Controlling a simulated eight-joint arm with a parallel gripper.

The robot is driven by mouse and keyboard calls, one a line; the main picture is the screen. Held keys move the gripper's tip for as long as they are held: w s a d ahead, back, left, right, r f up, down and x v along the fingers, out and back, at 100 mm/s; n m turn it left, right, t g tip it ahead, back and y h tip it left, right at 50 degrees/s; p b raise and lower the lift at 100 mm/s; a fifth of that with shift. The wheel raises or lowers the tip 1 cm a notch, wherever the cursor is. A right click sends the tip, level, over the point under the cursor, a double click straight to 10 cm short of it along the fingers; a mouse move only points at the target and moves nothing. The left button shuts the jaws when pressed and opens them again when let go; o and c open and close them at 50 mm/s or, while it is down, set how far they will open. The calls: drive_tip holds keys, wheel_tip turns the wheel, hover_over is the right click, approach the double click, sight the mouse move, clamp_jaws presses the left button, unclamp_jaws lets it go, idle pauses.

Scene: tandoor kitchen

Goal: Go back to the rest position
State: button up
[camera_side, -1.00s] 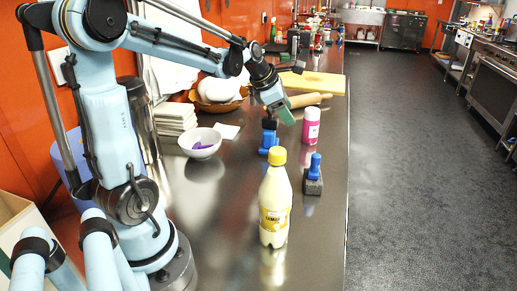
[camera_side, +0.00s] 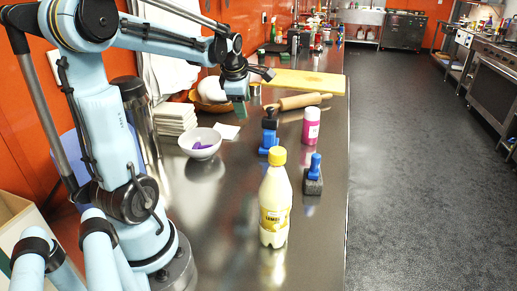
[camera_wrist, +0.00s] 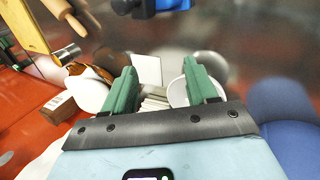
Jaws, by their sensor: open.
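My gripper (camera_side: 254,91) is raised above the counter, near the brown basket and short of the rolling pin in the side view. Its jaws are open, with nothing seen between them. In the wrist view the two green fingers (camera_wrist: 160,70) stand apart, and a white bowl (camera_wrist: 178,92) and a white square (camera_wrist: 147,69) show behind them. A blue and black object (camera_side: 269,137) stands on the counter below and right of my gripper, apart from it. A blue thing (camera_wrist: 172,5) shows at the wrist view's top edge.
A yellow-capped lemon bottle (camera_side: 275,205), a pink bottle (camera_side: 311,126) and a blue-handled grey block (camera_side: 313,181) stand along the counter. A white bowl (camera_side: 212,141) holds something purple. A rolling pin (camera_side: 299,102) and yellow board (camera_side: 301,80) lie farther back. The front counter is mostly clear.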

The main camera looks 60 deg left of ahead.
drive_tip(key=s+a+r+g+y, duration=0.1)
drive_tip(key=s+a, duration=0.2)
drive_tip(key=s, duration=0.2)
drive_tip(key=shift+a+y, duration=0.3)
drive_tip(key=shift+a, duration=0.1)
drive_tip(key=shift+w+r, duration=0.1)
drive_tip(key=shift+w, duration=0.05)
drive_tip(key=w+d+f+n+t+h, duration=0.2)
drive_tip(key=w+d+t+h, duration=0.25)
drive_tip(key=w+d, duration=0.85)
wheel_tip(320, 180, up, 3)
drive_tip(key=m+g+y, duration=0.2)
drive_tip(key=g+y, duration=0.3)
drive_tip(key=g, duration=0.1)
hover_over(209, 146)
drive_tip(key=shift+g+y, duration=0.25)
drive_tip(key=shift+y, duration=0.4)
wheel_tip(209, 146, down, 15)
drive_tip(key=shift+r, duration=1.65)
